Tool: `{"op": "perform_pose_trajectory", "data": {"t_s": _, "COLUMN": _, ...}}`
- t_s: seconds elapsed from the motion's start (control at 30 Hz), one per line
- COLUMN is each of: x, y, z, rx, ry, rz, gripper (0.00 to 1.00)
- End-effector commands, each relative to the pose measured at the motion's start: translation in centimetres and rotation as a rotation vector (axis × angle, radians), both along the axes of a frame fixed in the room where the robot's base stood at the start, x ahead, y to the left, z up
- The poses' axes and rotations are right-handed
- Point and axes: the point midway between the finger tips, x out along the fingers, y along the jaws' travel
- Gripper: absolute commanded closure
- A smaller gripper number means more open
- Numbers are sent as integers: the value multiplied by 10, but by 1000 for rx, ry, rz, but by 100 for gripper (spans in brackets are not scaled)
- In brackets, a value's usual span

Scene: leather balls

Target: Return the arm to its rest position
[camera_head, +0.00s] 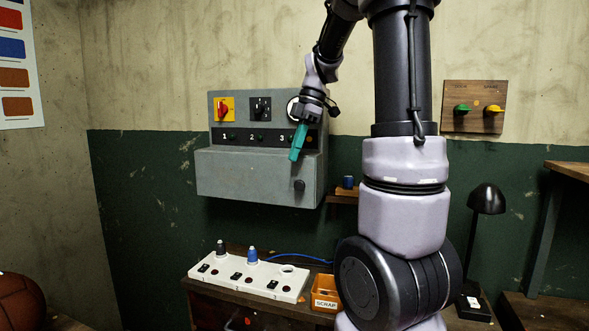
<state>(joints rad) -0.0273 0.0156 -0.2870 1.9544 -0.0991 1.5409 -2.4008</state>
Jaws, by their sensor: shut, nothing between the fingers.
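My gripper (297,146) is shut and empty, with its teal fingers pointing down. It hangs in front of the grey wall control box (237,174), near the label 3 on its dark strip. I cannot tell whether the fingertips touch the box. My arm comes down to it from the top of the view, and my column stands to the right of it.
The box carries a red knob on a yellow plate (225,109). Below, a white socket strip (235,279) and an orange scrap bin (323,294) sit on a bench. A black lamp (487,199) stands right. A leather ball (19,303) is lower left.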

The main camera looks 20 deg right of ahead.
Motion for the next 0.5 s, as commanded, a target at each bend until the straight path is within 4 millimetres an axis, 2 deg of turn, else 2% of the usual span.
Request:
{"op": "perform_pose_trajectory", "data": {"t_s": 0.13, "x": 4, "y": -4, "z": 16, "rx": 0, "ry": -1, "rz": 0, "gripper": 100}}
{"op": "perform_pose_trajectory", "data": {"t_s": 0.37, "x": 5, "y": -4, "z": 22, "rx": 1, "ry": 1, "rz": -4, "gripper": 100}}
{"op": "perform_pose_trajectory", "data": {"t_s": 0.5, "x": -5, "y": 0, "z": 26, "rx": -6, "ry": 2, "rz": -94, "gripper": 100}}
